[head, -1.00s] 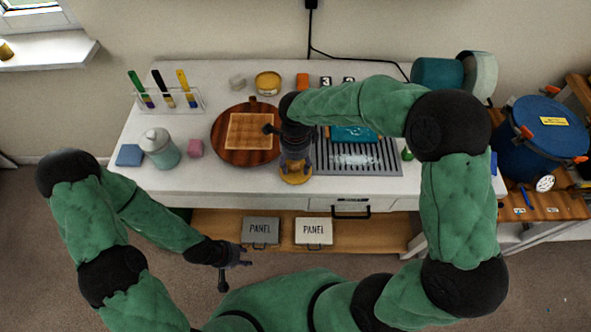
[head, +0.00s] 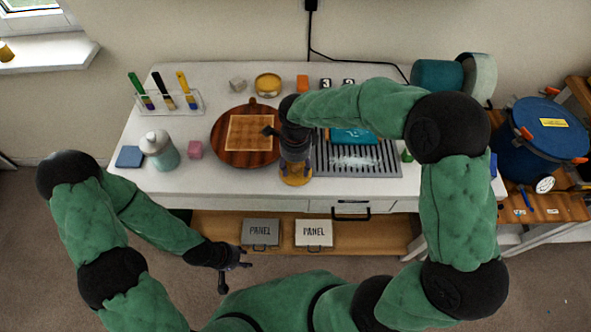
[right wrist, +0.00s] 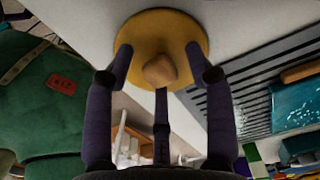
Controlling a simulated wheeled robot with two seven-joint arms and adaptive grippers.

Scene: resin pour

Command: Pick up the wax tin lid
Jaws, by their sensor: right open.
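The wax tin lid (head: 296,181) is a flat yellow disc lying on the white worktop near its front edge. In the right wrist view the lid (right wrist: 196,30) shows a rounded tan knob at its middle. My right gripper (head: 295,168) is above the lid, with its fingers spread around the knob; a gap shows between fingers and knob. In the head view the gripper partly hides the lid. My left gripper (head: 236,272) hangs in front of the table, low and empty, with its fingers spread apart.
A yellow tin (head: 268,84) stands at the back. A round wooden board (head: 222,138) lies left of the lid, and a grey slatted rack (head: 375,166) lies close on its right. A pump bottle (head: 160,150) and pink cube (head: 194,149) are further left.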

